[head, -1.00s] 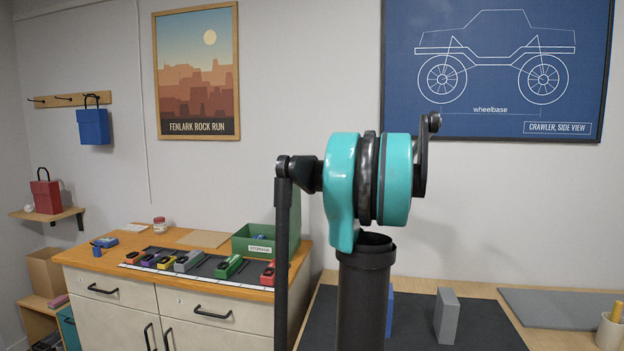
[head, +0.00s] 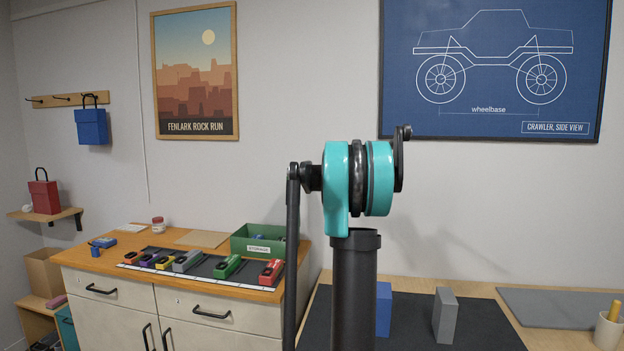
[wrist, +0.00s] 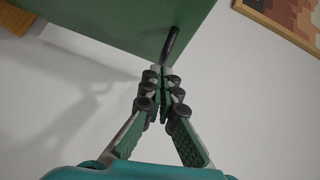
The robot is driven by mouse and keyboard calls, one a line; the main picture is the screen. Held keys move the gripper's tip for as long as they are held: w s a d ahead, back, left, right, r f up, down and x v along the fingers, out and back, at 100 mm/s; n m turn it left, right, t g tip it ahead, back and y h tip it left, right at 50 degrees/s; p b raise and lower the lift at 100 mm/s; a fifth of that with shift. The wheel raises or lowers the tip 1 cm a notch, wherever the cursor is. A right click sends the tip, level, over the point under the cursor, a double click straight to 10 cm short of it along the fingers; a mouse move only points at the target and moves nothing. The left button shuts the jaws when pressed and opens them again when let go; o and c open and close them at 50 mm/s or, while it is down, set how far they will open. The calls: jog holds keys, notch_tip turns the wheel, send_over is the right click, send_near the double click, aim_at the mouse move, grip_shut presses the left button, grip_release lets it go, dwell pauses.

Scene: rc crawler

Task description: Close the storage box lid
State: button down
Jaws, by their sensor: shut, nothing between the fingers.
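The green storage box (head: 257,246) stands at the back right of the wooden cabinet top in the head view, with a white label on its front. Its top is open and some small items show inside. The lid does not show clearly in the head view; my arm covers part of that area. In the wrist view a large green panel (wrist: 100,30), which looks like the lid, fills the upper left, with a dark bar-like handle (wrist: 172,46) at its edge. My gripper (wrist: 164,76) is shut and empty, its fingertips close to the handle's lower end; I cannot tell whether they touch.
Several coloured objects lie on a dark mat (head: 205,263) in front of the box. A red-lidded jar (head: 158,224) stands at the back. On the right table, a blue block (head: 383,308) and a grey block (head: 445,315) stand on a dark mat.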

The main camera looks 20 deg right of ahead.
jog(key=shift+a, duration=0.1)
jog(key=w+a+f+n+g+h, duration=0.1)
jog(key=w+a+n+g+h, duration=0.15)
jog(key=w+a, duration=0.4)
jog(key=w+a+f+n+g+h, duration=0.1)
jog(key=w+a+n+g, duration=0.2)
jog(key=a, duration=0.6)
jog(key=w+a+f+n+g+h, duration=0.1)
jog(key=w+a+f+g+h, duration=0.1)
jog(key=a+f, duration=0.3)
jog(key=w+a+f+n+g+h, duration=0.2)
jog(key=w+a+f+h, duration=0.2)
jog(key=f, duration=0.7)
jog(key=shift+w+a+f, duration=0.35)
jog(key=shift+w+a, duration=0.15)
jog(key=shift+w, duration=0.3)
